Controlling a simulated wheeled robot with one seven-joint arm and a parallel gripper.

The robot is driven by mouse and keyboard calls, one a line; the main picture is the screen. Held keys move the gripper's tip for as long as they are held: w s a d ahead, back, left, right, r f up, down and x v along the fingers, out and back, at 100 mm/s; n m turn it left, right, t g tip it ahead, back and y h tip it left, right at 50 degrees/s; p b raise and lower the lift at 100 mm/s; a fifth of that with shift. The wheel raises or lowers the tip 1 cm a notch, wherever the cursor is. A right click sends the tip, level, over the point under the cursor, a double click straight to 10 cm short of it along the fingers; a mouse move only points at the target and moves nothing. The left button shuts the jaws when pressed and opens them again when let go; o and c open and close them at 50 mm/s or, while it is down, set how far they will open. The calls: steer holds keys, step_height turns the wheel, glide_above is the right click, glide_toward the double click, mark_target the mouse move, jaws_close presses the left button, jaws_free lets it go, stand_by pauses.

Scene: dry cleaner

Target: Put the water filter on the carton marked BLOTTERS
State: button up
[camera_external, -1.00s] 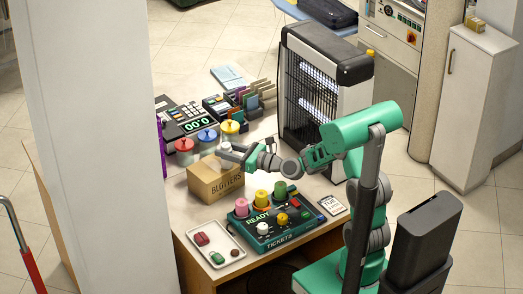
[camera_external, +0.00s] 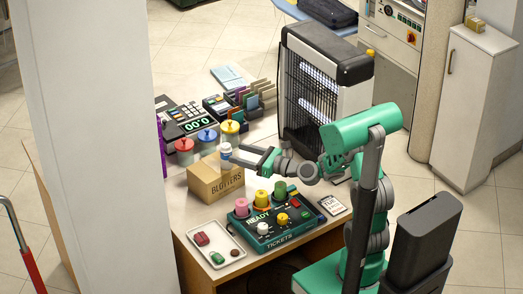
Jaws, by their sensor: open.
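The water filter appears to be the small white cylinder with a blue band (camera_external: 225,152), upright at the top of the carton. The brown carton marked BLOTTERS (camera_external: 215,183) stands on the counter, its lettering facing the front right. The filter seems to rest on the carton's top, but its base is too small to see clearly. My gripper (camera_external: 235,154) is open, reaching in from the right at the filter's height. Its fingertips are close to the filter's right side; whether they touch it or lie around it I cannot tell.
Jars with red (camera_external: 184,146), blue (camera_external: 207,136) and yellow (camera_external: 230,128) lids stand behind the carton. A green TICKETS console (camera_external: 270,232) with spools and a tray (camera_external: 216,246) are in front. A tall black-grilled unit (camera_external: 310,90) stands at the back right.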

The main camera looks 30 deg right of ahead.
steer(key=v, duration=0.6)
steer(key=s+a+n+g+h+p, duration=0.1)
steer(key=s+a+n+g+p, duration=0.45)
steer(key=n, duration=1.15)
steer(key=s+d+n+g+h+p, duration=0.1)
steer(key=s+d+n+g+h, duration=0.5)
steer(key=s+d+n, duration=0.4)
steer(key=s+n+h, duration=0.1)
steer(key=s+n, duration=0.1)
steer(key=s, duration=0.1)
steer(key=shift+s+d+r+h, duration=0.2)
steer(key=shift+d+r+h, duration=0.05)
steer(key=shift+r+h, duration=0.15)
